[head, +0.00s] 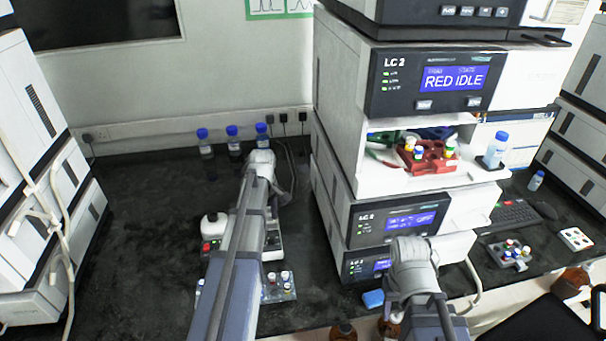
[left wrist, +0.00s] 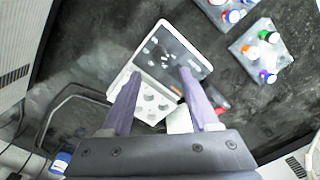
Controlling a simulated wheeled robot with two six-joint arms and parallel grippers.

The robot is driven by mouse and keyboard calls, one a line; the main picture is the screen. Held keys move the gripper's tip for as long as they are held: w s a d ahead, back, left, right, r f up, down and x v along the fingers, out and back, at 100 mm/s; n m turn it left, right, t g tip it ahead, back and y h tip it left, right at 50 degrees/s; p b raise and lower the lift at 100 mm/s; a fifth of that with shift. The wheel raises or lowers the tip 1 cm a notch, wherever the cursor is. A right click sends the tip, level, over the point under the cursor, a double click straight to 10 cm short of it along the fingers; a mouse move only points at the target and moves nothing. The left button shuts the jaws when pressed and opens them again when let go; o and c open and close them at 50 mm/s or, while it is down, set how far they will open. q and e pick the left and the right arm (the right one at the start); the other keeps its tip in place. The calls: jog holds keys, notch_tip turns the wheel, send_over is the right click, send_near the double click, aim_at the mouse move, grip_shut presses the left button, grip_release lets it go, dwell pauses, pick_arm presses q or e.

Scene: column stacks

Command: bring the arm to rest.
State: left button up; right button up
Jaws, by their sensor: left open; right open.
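My left gripper (left wrist: 159,75) is open and empty in the left wrist view, its two purple-grey fingers apart. It is above a white bench device (left wrist: 151,99) with round holes and a dark panel; I cannot tell the gap. In the head view my left arm (head: 240,225) reaches forward over the bench and hides its jaws and part of this device (head: 210,228). My right arm (head: 411,268) shows at the lower right of the head view, in front of the instrument stack. Its jaws are not visible.
Vial racks (head: 278,288) stand beside my left arm, also in the left wrist view (left wrist: 262,52). Several blue-capped bottles (head: 232,140) stand at the back. The instrument stack (head: 340,130) holds a red rack (head: 428,160). The bench (head: 140,240) is clear at left.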

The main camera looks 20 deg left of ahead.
pick_arm(q)
jog(key=s+d+m, duration=0.5)
jog(key=d+m, duration=0.1)
jog(key=d, duration=0.4)
jog(key=s+d+m, duration=0.6)
jog(key=d, duration=0.4)
jog(key=s+d+m+y, duration=0.1)
jog(key=s+d+m, duration=0.4)
jog(key=d, duration=0.5)
jog(key=shift+s+d+m, duration=0.2)
jog(key=shift+s+m, duration=0.2)
jog(key=shift+m, duration=0.7)
